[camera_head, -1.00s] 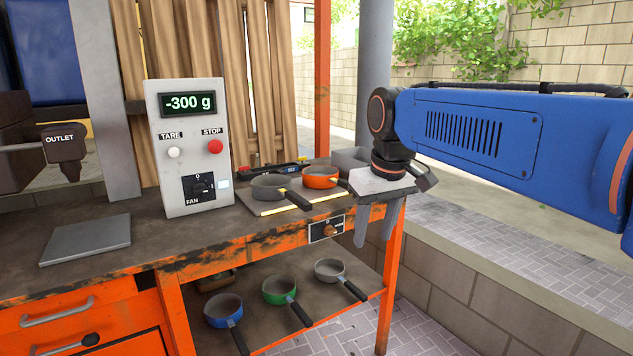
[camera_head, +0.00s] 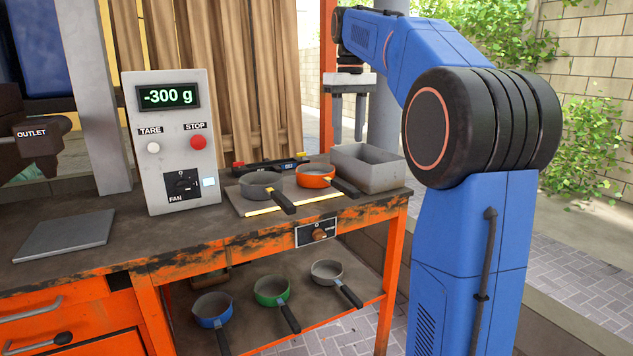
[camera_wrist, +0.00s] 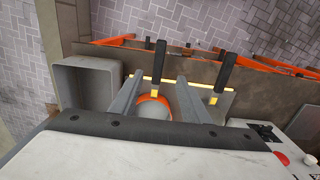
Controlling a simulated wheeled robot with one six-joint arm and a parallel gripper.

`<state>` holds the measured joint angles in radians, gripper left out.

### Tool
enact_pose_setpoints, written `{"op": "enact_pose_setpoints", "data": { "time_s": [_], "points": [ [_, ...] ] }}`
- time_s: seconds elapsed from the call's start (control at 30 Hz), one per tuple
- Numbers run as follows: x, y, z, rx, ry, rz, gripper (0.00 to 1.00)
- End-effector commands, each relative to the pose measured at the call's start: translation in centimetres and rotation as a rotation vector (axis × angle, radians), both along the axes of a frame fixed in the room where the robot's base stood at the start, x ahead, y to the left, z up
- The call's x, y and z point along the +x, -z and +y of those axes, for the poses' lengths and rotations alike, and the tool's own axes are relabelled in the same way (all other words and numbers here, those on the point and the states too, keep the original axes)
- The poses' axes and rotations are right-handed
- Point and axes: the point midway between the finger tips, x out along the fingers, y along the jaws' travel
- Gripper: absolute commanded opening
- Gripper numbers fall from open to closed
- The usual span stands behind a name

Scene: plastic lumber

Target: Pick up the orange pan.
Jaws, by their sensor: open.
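The orange pan (camera_head: 316,174) stands upright on the bench top, its black handle pointing toward the front right. My gripper (camera_head: 348,142) is open and empty, fingers pointing down, raised above the bench at the back right near the pan. In the wrist view the orange pan (camera_wrist: 153,98) shows below, between the spread fingers of my gripper (camera_wrist: 160,78). The gripper body hides part of the pan there, and its dark handle runs away from the gripper.
A grey pan (camera_head: 261,187) stands close left of the orange pan, on a plate with a yellow strip. A grey bin (camera_head: 368,170) stands close right. The scale box (camera_head: 172,145) is further left. Blue, green and grey pans sit on the lower shelf (camera_head: 245,322).

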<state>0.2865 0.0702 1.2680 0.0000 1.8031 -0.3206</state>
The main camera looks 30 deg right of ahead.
Motion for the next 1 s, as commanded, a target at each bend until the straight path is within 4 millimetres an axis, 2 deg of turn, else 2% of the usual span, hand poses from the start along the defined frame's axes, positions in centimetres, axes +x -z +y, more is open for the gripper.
{"op": "enact_pose_setpoints", "data": {
  "time_s": [0.17, 0.7, 1.0],
  "points": [
    [0.0, 1.7, 0.0, 0.001, 0.000, 0.003, 0.42],
    [0.0, 10.8, 0.0, 0.001, 0.000, 0.003, 0.42],
    [-0.1, 12.8, -0.1, 0.000, 0.000, 0.001, 0.42]
  ]
}}
